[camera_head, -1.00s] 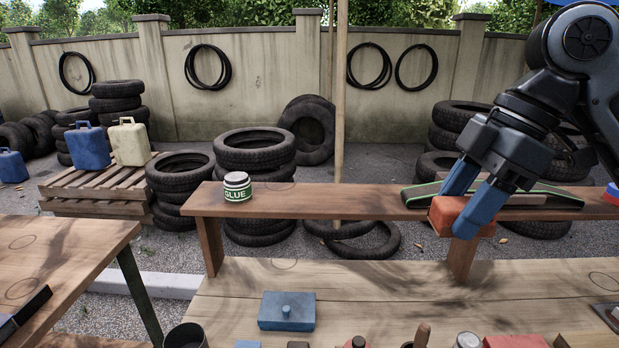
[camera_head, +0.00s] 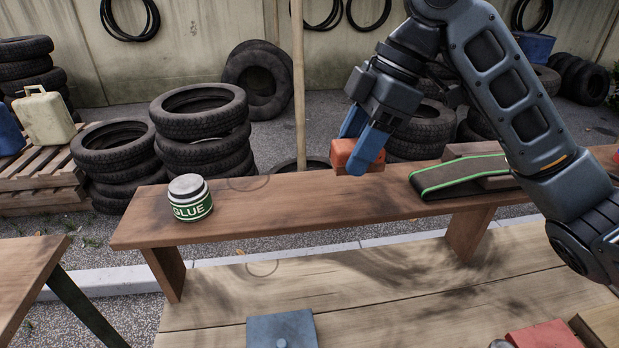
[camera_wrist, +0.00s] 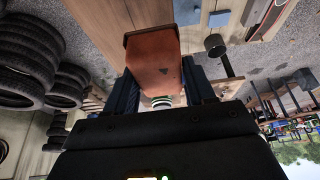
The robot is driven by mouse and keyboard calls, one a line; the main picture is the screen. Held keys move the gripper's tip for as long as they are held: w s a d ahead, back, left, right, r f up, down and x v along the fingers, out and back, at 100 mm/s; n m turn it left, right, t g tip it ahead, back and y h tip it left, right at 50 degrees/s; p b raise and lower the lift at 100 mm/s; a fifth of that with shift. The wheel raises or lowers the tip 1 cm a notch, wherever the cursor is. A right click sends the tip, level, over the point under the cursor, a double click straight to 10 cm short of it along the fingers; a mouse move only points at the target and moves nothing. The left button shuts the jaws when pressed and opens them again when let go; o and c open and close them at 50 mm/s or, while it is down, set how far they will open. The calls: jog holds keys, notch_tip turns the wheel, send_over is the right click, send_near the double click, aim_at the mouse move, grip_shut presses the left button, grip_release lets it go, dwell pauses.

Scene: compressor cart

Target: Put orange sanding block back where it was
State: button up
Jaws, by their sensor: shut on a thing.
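The orange sanding block (camera_head: 345,151) is held between the blue fingers of my gripper (camera_head: 362,142), just above the raised wooden shelf (camera_head: 330,205). In the wrist view the block (camera_wrist: 153,60) fills the space between the two fingers (camera_wrist: 160,85). In the head view it appears over the back edge of the shelf; its exact gap to the wood is hard to tell.
A glue jar (camera_head: 190,197) stands on the left part of the shelf. A green-edged sanding belt (camera_head: 465,178) lies to the right. The shelf between them is clear.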

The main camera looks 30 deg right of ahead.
send_over(303, 200)
jog(key=d, duration=0.2)
jog(key=f, duration=0.4)
jog(key=shift+s+a, duration=0.2)
jog(key=shift+a, duration=0.05)
jog(key=shift+f, duration=2)
jog(key=shift+f, duration=0.15)
jog(key=o, duration=0.9)
jog(key=v, duration=1.2)
jog(key=shift+a+r, duration=0.1)
jog(key=shift+r, duration=0.15)
